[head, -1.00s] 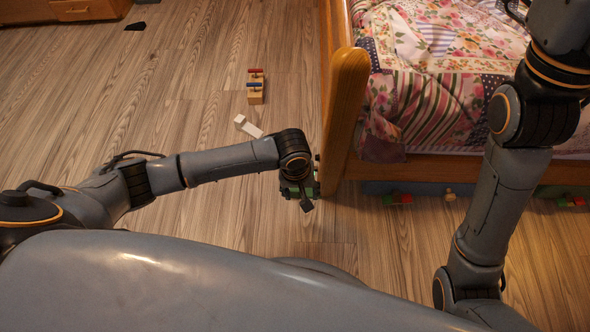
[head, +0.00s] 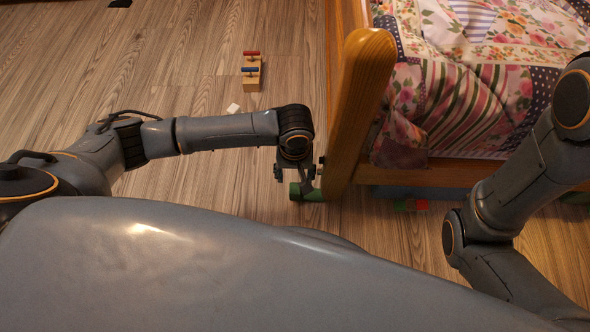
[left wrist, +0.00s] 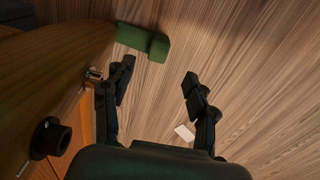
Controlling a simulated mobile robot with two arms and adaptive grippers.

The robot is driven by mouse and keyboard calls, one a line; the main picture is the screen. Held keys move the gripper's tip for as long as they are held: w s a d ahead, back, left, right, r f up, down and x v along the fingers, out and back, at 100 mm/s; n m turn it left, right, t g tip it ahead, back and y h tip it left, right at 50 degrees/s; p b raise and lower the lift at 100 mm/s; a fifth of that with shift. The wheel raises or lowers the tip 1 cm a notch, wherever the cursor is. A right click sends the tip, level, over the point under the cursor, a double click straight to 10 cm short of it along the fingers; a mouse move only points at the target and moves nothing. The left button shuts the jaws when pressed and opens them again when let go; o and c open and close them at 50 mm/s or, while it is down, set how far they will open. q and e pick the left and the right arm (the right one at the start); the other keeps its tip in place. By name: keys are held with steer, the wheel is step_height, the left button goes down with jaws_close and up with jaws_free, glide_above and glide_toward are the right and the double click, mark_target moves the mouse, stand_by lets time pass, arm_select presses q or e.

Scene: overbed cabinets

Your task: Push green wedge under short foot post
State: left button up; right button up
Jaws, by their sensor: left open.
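The green wedge (head: 308,192) lies on the floor at the foot of the wooden foot post (head: 362,95). In the left wrist view the wedge (left wrist: 158,47) has one end right beside the post's base (left wrist: 60,50); I cannot tell whether any of it is under the post. My left gripper (head: 296,176) is just above and beside the wedge in the head view. In the left wrist view my left gripper (left wrist: 156,80) has its fingers apart with bare floor between them, and the wedge lies beyond the fingertips. My right gripper is out of view.
The bed with its patchwork cover (head: 460,90) stands at the right. A wooden toy with red and blue bars (head: 252,72) and a white block (head: 234,107) are on the floor beyond my left arm. Red and green toys (head: 410,205) lie by the bed's edge.

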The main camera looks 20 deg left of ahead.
mark_target(295, 190)
arm_select(q)
step_height(295, 190, down, 10)
steer(key=b, duration=0.6)
steer(key=shift+r, duration=0.15)
steer(key=shift+r, duration=0.1)
jaws_close()
